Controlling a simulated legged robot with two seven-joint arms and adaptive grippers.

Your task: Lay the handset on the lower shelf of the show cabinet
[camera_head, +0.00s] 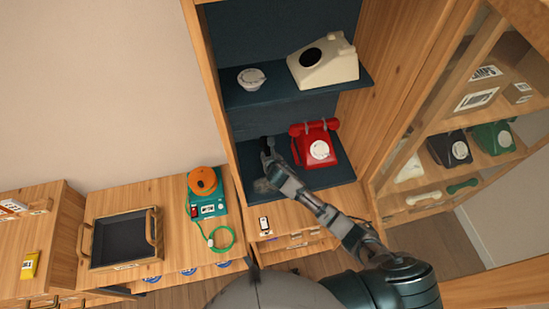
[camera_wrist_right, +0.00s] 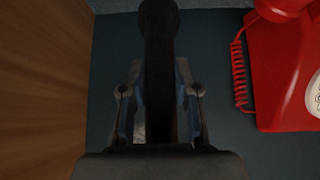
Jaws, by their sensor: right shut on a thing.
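My right gripper (camera_head: 268,160) reaches into the show cabinet (camera_head: 222,110), low over the left part of the lower shelf (camera_head: 328,177). It is shut on a black handset (camera_wrist_right: 160,45), which runs lengthwise away from the wrist in the right wrist view. In the head view the handset is mostly hidden by the gripper. I cannot tell whether the handset touches the shelf. A red dial phone (camera_head: 314,145) with its own handset stands on the lower shelf, right of the gripper; it also shows in the right wrist view (camera_wrist_right: 285,75). My left gripper is not in view.
The upper shelf (camera_head: 285,92) bears a cream phone (camera_head: 325,62) and a loose dial (camera_head: 251,78). The cabinet's left wall (camera_wrist_right: 40,85) is close beside the gripper. A glass door (camera_head: 440,150) stands at the right. A tray (camera_head: 121,240) and an orange-and-teal device (camera_head: 205,190) sit on the left counter.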

